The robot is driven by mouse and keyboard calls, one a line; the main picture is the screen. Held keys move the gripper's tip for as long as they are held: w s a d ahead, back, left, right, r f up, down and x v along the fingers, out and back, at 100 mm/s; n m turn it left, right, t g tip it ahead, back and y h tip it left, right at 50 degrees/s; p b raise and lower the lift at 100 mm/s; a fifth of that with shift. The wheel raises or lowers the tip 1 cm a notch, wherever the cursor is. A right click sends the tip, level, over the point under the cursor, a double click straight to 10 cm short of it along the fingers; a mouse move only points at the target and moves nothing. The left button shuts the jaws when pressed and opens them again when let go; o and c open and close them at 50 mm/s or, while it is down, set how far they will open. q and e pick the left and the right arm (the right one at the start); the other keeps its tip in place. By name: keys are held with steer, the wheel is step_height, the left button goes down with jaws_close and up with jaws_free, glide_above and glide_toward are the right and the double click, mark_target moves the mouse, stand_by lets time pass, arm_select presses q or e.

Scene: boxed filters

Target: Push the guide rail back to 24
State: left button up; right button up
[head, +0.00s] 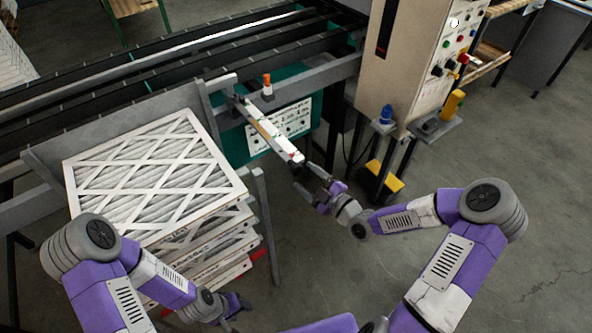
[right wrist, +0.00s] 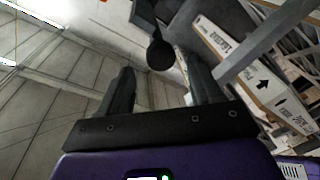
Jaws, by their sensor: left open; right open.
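A slim arm with a white and yellow scale strip (head: 268,130) juts from the line's near side, with a small red mark near its outer end. The guide rail seems to be the grey bar (head: 120,118) behind the filters; the scale numbers are too small to read. My right gripper (head: 309,179) is open at the arm's outer end. In the right wrist view a dark round knob (right wrist: 160,55) on a rod stands between and just beyond the open fingers (right wrist: 160,82); contact cannot be told. My left gripper (head: 238,304) is open and empty, low beside the filter stack.
White framed filters (head: 155,170) are stacked at left, close to my left arm. A beige control cabinet (head: 410,60) with buttons stands right of the arm, with a yellow pedal (head: 385,177) below. An orange-topped post (head: 267,86) stands behind. The floor at right is clear.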

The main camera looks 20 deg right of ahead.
mark_target(298, 171)
steer(key=x, duration=0.5)
steer(key=shift+w, duration=0.1)
jaws_close()
